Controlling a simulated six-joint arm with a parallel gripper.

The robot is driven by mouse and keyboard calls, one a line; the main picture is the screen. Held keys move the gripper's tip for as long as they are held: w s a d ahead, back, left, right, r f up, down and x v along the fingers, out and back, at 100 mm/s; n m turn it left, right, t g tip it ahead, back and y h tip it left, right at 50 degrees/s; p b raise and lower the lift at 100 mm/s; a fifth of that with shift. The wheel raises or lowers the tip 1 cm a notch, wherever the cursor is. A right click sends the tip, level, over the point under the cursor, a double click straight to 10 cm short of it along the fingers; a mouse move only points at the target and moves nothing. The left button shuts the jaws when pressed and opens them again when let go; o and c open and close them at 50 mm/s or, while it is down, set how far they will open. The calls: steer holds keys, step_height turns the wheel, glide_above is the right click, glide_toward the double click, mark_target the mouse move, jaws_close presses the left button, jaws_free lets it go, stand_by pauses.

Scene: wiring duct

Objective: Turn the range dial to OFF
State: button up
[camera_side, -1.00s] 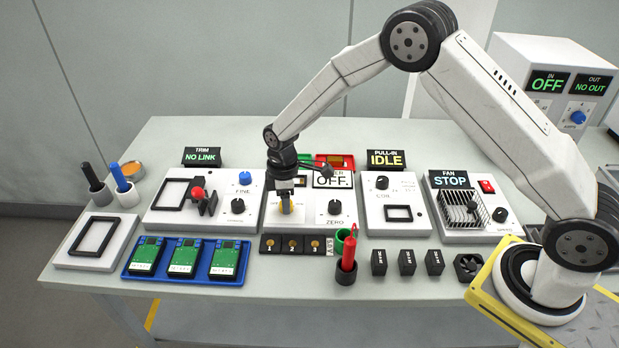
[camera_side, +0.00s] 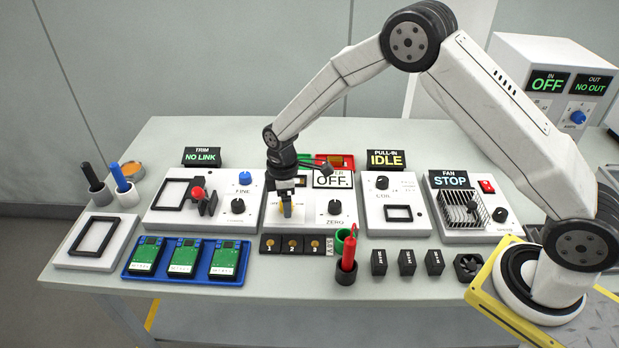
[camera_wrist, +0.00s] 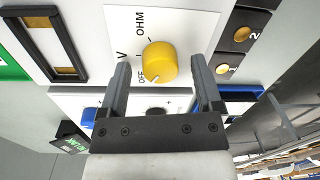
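The yellow range dial (camera_wrist: 158,62) sits on a white panel marked OHM, V and OFF. A small white mark on its lower edge is on the side of the OFF label (camera_wrist: 141,79). My gripper (camera_wrist: 161,75) is open, with one finger on each side of the dial and visible gaps between. In the side view my gripper (camera_side: 286,212) points down at the meter panel and mostly hides the dial. The meter display (camera_side: 333,180) behind it reads OFF.
The ZERO knob (camera_side: 335,207) is just right of my gripper. Numbered black blocks (camera_side: 292,245) lie in front, with a red-handled tool in a holder (camera_side: 347,270). The TRIM panel (camera_side: 168,216) stands to the left.

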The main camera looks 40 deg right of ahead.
steer(key=shift+r, duration=0.1)
steer(key=shift+w+d+r, duration=0.1)
steer(key=shift+w+r, duration=0.05)
steer(key=shift+r, duration=3.65)
steer(key=shift+r, duration=0.1)
steer(key=shift+s+d+r, duration=0.1)
steer(key=shift+s+d, duration=0.1)
steer(key=shift+s, duration=0.05)
steer(key=s+d+r+m+t, duration=0.1)
steer(key=s+d+m, duration=0.3)
steer(key=s, duration=0.6)
steer(key=s+d+r+m+t, duration=0.2)
steer(key=s+m, duration=0.5)
steer(key=s, duration=0.4)
steer(key=shift+s+d+r, duration=0.15)
steer(key=shift+d+r, duration=0.3)
steer(key=shift+d, duration=0.65)
